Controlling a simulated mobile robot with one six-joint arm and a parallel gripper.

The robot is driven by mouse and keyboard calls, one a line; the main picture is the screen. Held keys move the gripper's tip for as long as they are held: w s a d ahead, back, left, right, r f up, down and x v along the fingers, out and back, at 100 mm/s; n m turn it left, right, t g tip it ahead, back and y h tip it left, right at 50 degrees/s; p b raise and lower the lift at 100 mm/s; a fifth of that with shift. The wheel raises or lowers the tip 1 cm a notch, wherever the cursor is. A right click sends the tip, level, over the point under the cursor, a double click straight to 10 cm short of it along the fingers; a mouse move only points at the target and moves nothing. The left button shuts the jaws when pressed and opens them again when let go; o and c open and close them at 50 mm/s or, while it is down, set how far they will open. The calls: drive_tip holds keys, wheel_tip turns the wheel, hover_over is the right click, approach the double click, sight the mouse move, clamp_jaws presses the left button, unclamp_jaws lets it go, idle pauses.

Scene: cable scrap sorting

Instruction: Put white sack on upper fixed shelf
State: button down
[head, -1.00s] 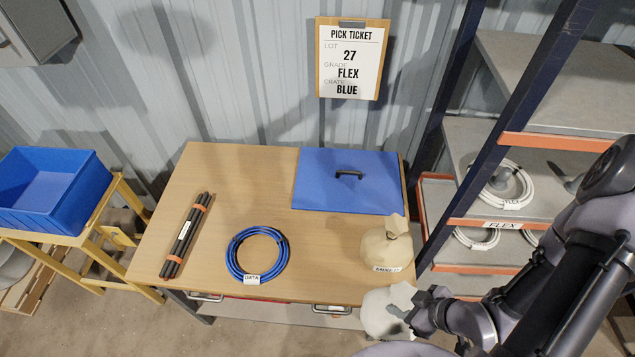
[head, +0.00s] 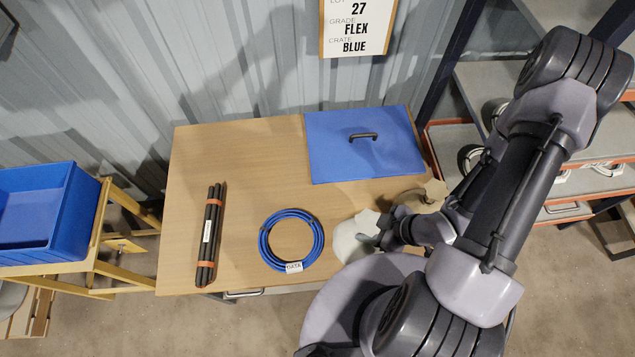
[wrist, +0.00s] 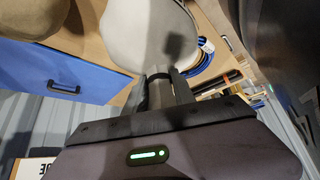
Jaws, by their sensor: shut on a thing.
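The white sack (head: 354,238) is at the front right of the table in the head view, partly hidden by my arm. It also fills the top middle of the wrist view (wrist: 150,38). My gripper (head: 376,240) is shut on the white sack's neck; its fingers show below the sack in the wrist view (wrist: 160,85). Whether the sack touches the table cannot be told. The shelf unit stands at the right, with an upper shelf board (head: 590,22) cut by the picture edge and partly hidden by my arm.
The table (head: 250,160) holds a blue lidded panel with a black handle (head: 365,155), a blue cable coil (head: 291,240), dark rods (head: 210,235) and a beige sack (head: 434,192) mostly behind my arm. A blue crate (head: 45,215) stands left. White coils lie on lower shelves.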

drive_tip(key=w+b, duration=0.1)
drive_tip(key=w+a+b, duration=0.1)
drive_tip(key=w+b, duration=0.1)
drive_tip(key=w+f+b, duration=0.1)
drive_tip(key=w+b, duration=0.1)
drive_tip(key=shift+a, duration=0.4)
drive_tip(key=w+b, duration=0.1)
drive_tip(key=b, duration=0.2)
drive_tip(key=w+b, duration=0.1)
drive_tip(key=b, duration=0.3)
drive_tip(key=shift+w+a+f, duration=0.1)
drive_tip(key=shift+w+a, duration=0.1)
drive_tip(key=shift+a, duration=0.15)
drive_tip(key=w+a+f+b, duration=0.2)
drive_tip(key=w+f, duration=0.1)
drive_tip(key=w, duration=0.4)
drive_tip(key=shift+w+a+f, duration=0.2)
drive_tip(key=shift+a+f, duration=0.1)
drive_tip(key=shift+f, duration=0.1)
drive_tip(key=c, duration=1)
unclamp_jaws()
drive_tip(key=shift+o, duration=0.2)
